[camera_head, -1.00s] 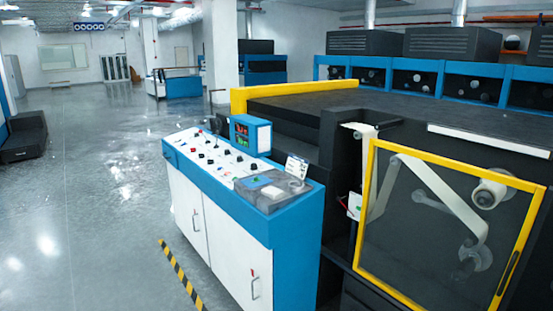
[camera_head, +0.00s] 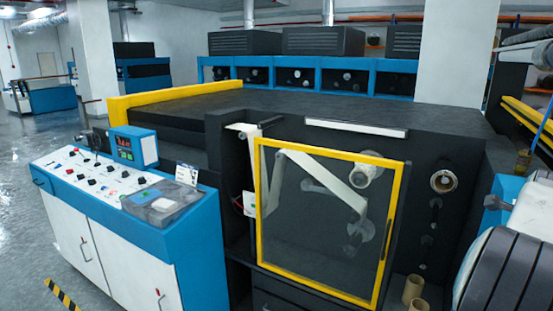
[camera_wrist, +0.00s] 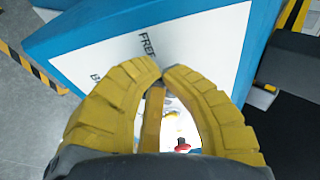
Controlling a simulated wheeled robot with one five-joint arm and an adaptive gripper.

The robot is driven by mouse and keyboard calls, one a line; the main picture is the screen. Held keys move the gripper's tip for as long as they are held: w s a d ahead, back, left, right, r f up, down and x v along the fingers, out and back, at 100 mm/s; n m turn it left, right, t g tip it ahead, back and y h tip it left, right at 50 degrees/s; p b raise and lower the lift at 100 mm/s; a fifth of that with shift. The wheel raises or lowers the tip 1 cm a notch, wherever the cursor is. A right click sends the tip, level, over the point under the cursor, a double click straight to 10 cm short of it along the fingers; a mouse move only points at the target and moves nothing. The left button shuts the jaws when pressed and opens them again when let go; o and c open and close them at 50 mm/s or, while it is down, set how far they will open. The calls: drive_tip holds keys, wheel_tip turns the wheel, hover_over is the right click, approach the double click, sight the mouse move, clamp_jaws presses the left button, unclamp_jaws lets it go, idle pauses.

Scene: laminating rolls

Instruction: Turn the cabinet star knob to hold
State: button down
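In the wrist view, my gripper (camera_wrist: 162,74) has thick yellow fingers curving inward, with their tips close together. I see nothing held between the tips. Beyond them is a white panel (camera_wrist: 105,60) with a blue border, with the word "FREE" upside the tips and a partly hidden word starting with "B" at left. Through the gap between the fingers, a small red and dark control (camera_wrist: 182,146) shows on a white surface. I cannot make out the cabinet star knob in either view; the fingers cover part of the panel. My gripper does not show in the head view.
A blue and white control cabinet (camera_head: 185,245) with a sloped panel of knobs stands at left. Beside it is a dark machine with a yellow-framed clear door (camera_head: 325,165). Several brown cores (camera_head: 412,290) stand below, right of the door. Open floor (camera_head: 18,205) lies at far left.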

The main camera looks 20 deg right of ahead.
drive_tip(key=shift+w+d+r, duration=0.1)
drive_tip(key=shift+d+r, duration=0.05)
drive_tip(key=shift+d, duration=0.1)
drive_tip(key=shift+w+a, duration=0.1)
drive_tip(key=shift+w, duration=0.25)
idle(0.7)
drive_tip(key=shift+r+p, duration=0.15)
drive_tip(key=shift+p, duration=0.2)
